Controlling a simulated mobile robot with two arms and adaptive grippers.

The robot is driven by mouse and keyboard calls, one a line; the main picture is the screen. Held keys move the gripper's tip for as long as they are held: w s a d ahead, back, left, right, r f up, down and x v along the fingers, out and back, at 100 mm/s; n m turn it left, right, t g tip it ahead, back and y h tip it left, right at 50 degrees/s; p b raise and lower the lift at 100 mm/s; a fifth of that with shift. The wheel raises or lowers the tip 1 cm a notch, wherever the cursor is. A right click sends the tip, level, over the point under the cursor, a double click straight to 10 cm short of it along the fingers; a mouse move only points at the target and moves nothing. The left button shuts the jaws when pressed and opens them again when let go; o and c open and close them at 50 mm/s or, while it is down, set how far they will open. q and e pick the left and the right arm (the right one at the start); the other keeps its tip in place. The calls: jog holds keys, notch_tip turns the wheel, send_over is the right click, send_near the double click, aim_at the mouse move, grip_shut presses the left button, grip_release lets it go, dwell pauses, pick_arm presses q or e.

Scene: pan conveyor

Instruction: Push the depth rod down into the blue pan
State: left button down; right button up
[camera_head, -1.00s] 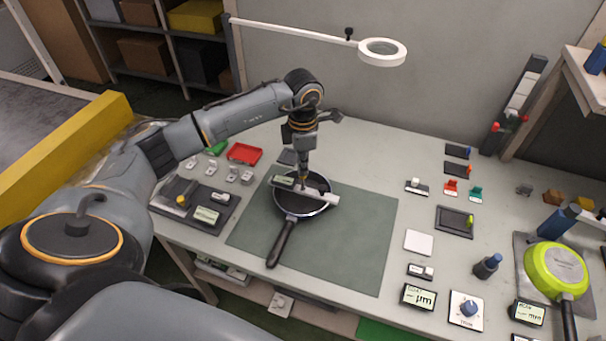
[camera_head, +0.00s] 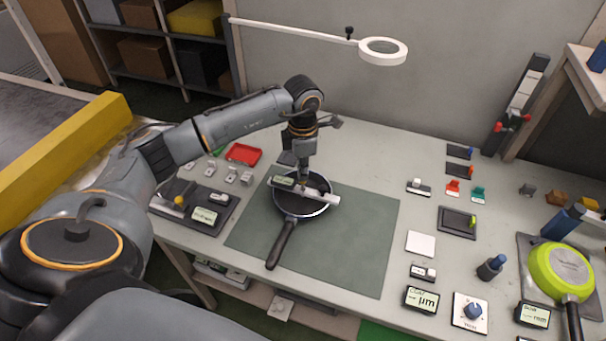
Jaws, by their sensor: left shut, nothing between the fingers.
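A dark pan (camera_head: 312,213) with a pale bluish rim lies on the green mat, its black handle (camera_head: 281,243) pointing toward the front. A depth gauge lies across the pan's rim, with a pale beam (camera_head: 325,197) and a small display (camera_head: 284,181) at its left end. My left gripper (camera_head: 304,181) points down over the middle of the gauge, shut with nothing held. Its tips are at or just above the gauge; I cannot tell if they touch. The depth rod is hidden behind the gripper and beam. My right gripper is out of view.
A green mat (camera_head: 349,250) has free room right of the pan. A dark tray (camera_head: 167,207) with small parts is at left, and a red tray (camera_head: 244,154) behind. A ring lamp (camera_head: 383,51) hangs above. A lime-green pan (camera_head: 559,270) lies at right.

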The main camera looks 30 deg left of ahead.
pick_arm(q)
jog(key=shift+f+b, duration=0.75)
jog(key=shift+f, duration=0.2)
dwell(0.6)
notch_tip(320, 180, up, 9)
jog(key=p, duration=0.5)
dwell(0.5)
dwell(0.4)
